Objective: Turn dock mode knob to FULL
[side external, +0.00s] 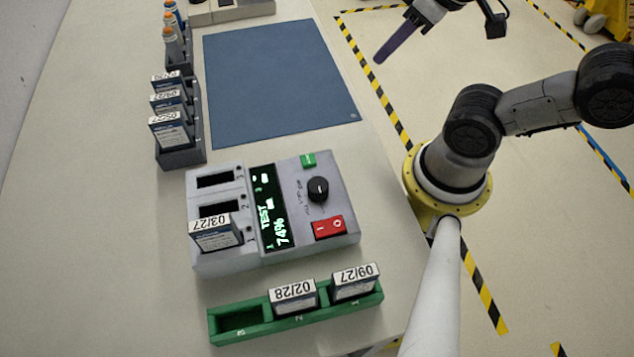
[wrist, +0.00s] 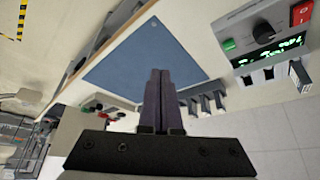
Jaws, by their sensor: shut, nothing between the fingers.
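The dock (side external: 282,252) is a light grey box on the bench with a dark display that reads TEST and 74%. Its mode knob (side external: 318,188) is black and round, with small labels beside it too small to read. The knob also shows in the wrist view (wrist: 263,32), at the upper right. My gripper (side external: 380,58) is at the top of the side view, beyond the bench's right edge and well apart from the dock. In the wrist view its purple fingers (wrist: 159,75) are together and empty.
A red rocker switch (side external: 329,226) and a green button (side external: 308,160) flank the knob. A battery labelled 03/27 (side external: 215,233) stands in the dock. A green rack (side external: 230,334) holds two batteries. A dark rack (side external: 182,158) holds several. A blue mat (side external: 278,85) lies clear.

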